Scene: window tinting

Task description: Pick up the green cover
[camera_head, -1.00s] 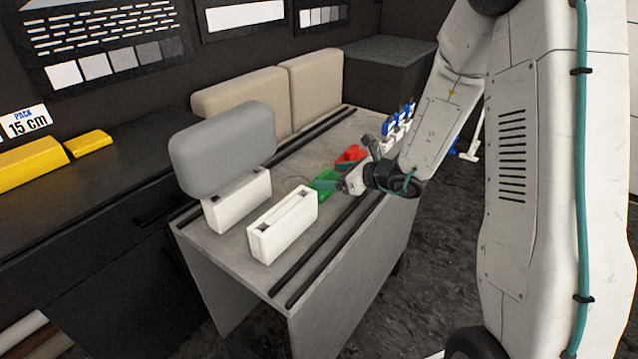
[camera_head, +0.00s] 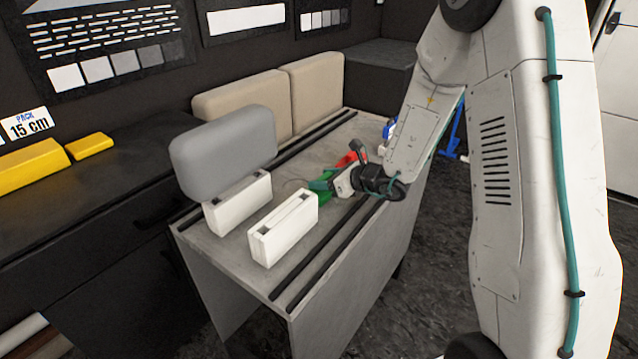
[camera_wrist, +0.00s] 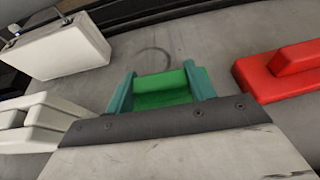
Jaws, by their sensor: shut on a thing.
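The green cover (camera_wrist: 172,82) is between the teal fingers of my gripper (camera_wrist: 162,92) in the wrist view, just above or on the grey tabletop; I cannot tell if it touches. My gripper is shut on it. In the head view the green cover (camera_head: 320,196) shows partly, near the middle of the grey table (camera_head: 350,235), with my gripper (camera_head: 322,184) over it and hiding some of it.
A red piece (camera_wrist: 285,72) lies right of the cover. White holders (camera_head: 238,202) (camera_head: 283,228) stand on the left; the rear one bears a grey pad (camera_head: 222,150). Beige pads (camera_head: 240,100) line the table's back. Bare tabletop lies behind the cover.

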